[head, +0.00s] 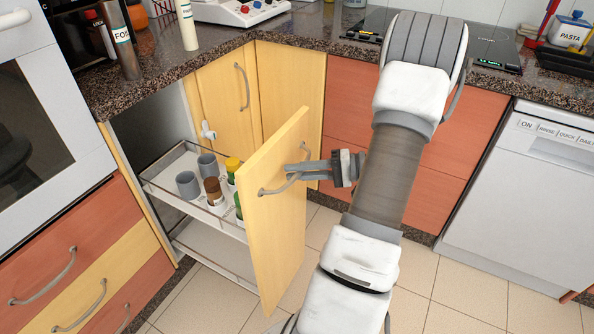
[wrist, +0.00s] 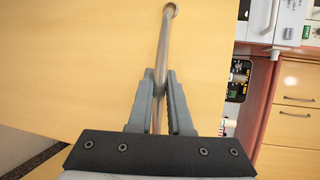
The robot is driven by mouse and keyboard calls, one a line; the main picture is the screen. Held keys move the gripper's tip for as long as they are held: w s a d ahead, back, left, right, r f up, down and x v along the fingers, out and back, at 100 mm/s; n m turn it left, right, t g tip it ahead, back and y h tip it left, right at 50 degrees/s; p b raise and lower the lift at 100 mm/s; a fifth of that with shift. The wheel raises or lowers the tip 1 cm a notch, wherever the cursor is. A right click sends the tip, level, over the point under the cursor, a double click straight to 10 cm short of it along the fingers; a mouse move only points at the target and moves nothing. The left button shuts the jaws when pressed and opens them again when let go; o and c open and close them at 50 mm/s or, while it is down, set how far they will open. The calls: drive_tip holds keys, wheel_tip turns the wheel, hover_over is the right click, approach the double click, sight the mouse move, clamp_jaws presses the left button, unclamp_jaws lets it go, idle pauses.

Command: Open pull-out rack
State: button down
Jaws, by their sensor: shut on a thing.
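The pull-out rack (head: 160,183) stands well out of its cabinet at the left in the head view. Its light wood front panel (head: 275,230) faces my arm. The upper shelf carries grey cups (head: 188,184), a brown-capped jar (head: 214,190) and a yellow-capped bottle (head: 232,165); part of the load is hidden behind the panel. A grey bar handle (head: 268,191) is on the panel's outer face. My gripper (head: 296,171) is at this handle. In the wrist view, the fingers of my gripper (wrist: 160,100) are shut on the handle (wrist: 163,50), one on each side of the bar.
A granite counter (head: 160,62) runs above the cabinets. A closed corner cupboard (head: 220,100) is behind the rack. Drawers (head: 75,255) stand at the left, and a white dishwasher (head: 525,205) at the right. Tiled floor (head: 455,290) is free in front.

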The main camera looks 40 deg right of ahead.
drive_tip(key=c, duration=0.8)
unclamp_jaws()
drive_tip(key=shift+c, duration=0.2)
drive_tip(key=p+v, duration=0.3)
drive_tip(key=v, duration=1.4)
drive_tip(key=shift+s+p, duration=0.2)
drive_tip(key=shift+p, duration=0.1)
drive_tip(key=shift+d, duration=0.15)
